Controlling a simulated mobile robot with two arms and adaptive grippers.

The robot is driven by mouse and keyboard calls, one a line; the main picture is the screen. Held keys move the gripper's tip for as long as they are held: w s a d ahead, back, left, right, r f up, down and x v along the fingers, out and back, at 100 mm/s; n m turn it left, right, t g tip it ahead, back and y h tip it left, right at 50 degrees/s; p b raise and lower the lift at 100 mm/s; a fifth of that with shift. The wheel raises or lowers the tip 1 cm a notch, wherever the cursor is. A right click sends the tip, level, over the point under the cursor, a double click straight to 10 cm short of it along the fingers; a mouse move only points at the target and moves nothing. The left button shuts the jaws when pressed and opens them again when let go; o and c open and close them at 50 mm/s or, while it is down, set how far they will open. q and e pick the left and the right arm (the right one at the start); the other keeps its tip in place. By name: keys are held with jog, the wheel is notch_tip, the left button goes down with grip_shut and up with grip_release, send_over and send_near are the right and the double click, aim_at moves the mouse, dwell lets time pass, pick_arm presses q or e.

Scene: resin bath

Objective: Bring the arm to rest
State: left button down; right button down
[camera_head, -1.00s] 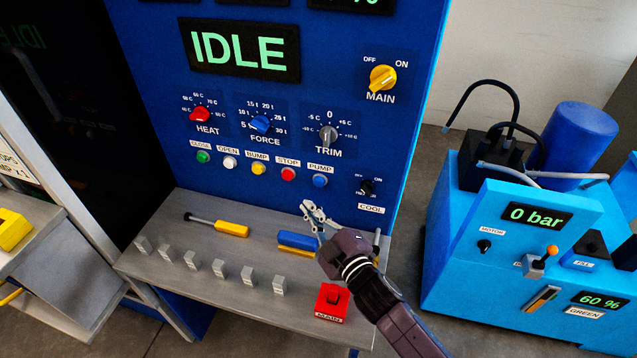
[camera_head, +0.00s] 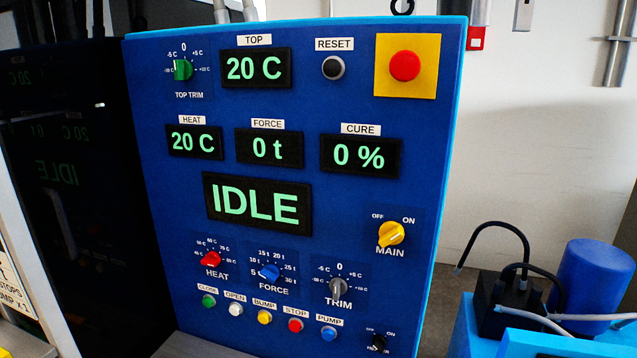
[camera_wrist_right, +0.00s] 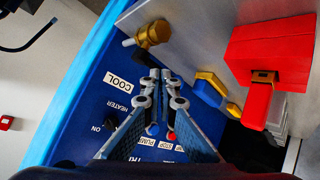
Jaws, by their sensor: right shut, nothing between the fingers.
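My right gripper (camera_wrist_right: 163,76) shows in the right wrist view, its two fingers closed together at the tips with nothing between them. It is in front of the blue panel's lower corner, near the COOL label (camera_wrist_right: 117,82) and a brass fitting (camera_wrist_right: 152,35). I cannot tell how far it is from the panel. In the head view neither arm shows. That view holds the blue control panel (camera_head: 300,320), with its IDLE display (camera_head: 257,203) and yellow MAIN knob (camera_head: 391,234). My left gripper is in no current view.
In the right wrist view, a red block with a red lever (camera_wrist_right: 258,103) and a blue and yellow tool (camera_wrist_right: 210,88) are on the grey shelf (camera_wrist_right: 205,40) beside the fingers. Blue machinery with a cylinder (camera_head: 592,275) stands right of the panel.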

jog(key=s+d+f+m+g+h, duration=0.15)
jog(key=s+d+g, duration=0.25)
jog(key=s, duration=0.7)
jog(key=s+d+f+m+g, duration=0.2)
jog(key=s+d+m+g, duration=0.15)
jog(key=s, duration=0.75)
notch_tip(320, 180, down, 28)
jog(key=s+g+b, duration=0.1)
jog(key=s, duration=0.1)
jog(key=s+d+f+g+b, duration=0.1)
jog(key=s+d+f, duration=0.2)
jog(key=s+f, duration=1.3)
jog(key=shift+s+n, duration=0.3)
jog(key=shift+s, duration=0.2)
